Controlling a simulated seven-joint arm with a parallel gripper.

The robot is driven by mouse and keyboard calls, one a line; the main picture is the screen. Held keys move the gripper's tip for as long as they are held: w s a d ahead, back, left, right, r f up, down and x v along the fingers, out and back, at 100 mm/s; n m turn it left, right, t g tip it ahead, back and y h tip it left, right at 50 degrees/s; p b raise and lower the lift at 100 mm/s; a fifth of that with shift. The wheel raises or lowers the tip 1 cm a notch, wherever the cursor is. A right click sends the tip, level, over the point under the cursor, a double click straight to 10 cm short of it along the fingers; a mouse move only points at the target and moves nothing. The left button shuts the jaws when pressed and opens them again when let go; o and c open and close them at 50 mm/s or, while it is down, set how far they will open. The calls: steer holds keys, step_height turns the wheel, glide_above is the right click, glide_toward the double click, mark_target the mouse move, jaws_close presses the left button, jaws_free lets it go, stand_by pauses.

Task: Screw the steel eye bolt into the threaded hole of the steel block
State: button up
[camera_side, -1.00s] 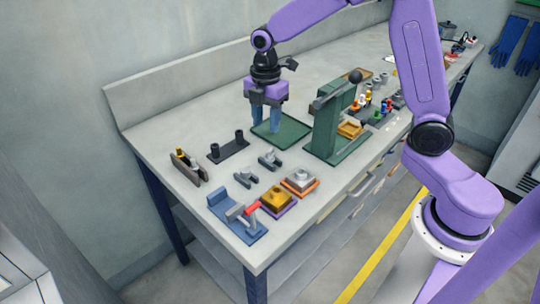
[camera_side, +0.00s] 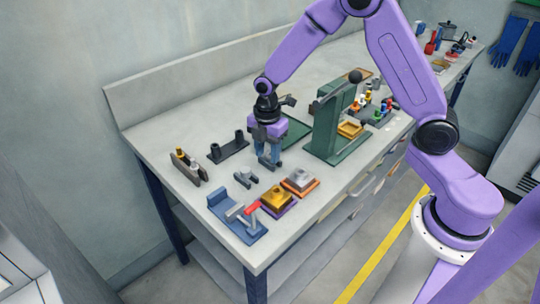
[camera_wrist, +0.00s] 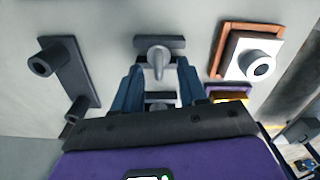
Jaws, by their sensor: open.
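My gripper (camera_side: 268,162) is open and points down over a small grey piece that looks like the steel eye bolt in a dark holder. In the wrist view the eye bolt (camera_wrist: 158,58) stands between the fingertips (camera_wrist: 159,68); I cannot tell whether they touch it. A similar grey piece (camera_side: 245,177) stands nearer the front left and shows partly behind the gripper body in the wrist view (camera_wrist: 160,98). The steel block (camera_side: 300,179) sits on an orange base, right of my gripper. Its round raised opening (camera_wrist: 259,66) faces up in the wrist view.
A brass block (camera_side: 278,197) on a purple base stands beside the steel block. A black rack with two posts (camera_side: 228,148) is left of my gripper. A blue fixture with a red part (camera_side: 238,215) is in front. A tall green press (camera_side: 325,130) stands to the right.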

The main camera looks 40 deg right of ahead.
mark_target(268, 152)
jaws_close()
steer(key=shift+r, duration=0.25)
step_height(268, 152, up, 9)
steer(key=s+n, duration=0.5)
steer(key=s, duration=0.6)
steer(key=shift+s+d+r+n, duration=0.15)
steer(key=shift+s+r+n, duration=0.15)
steer(key=shift+r+n, duration=0.1)
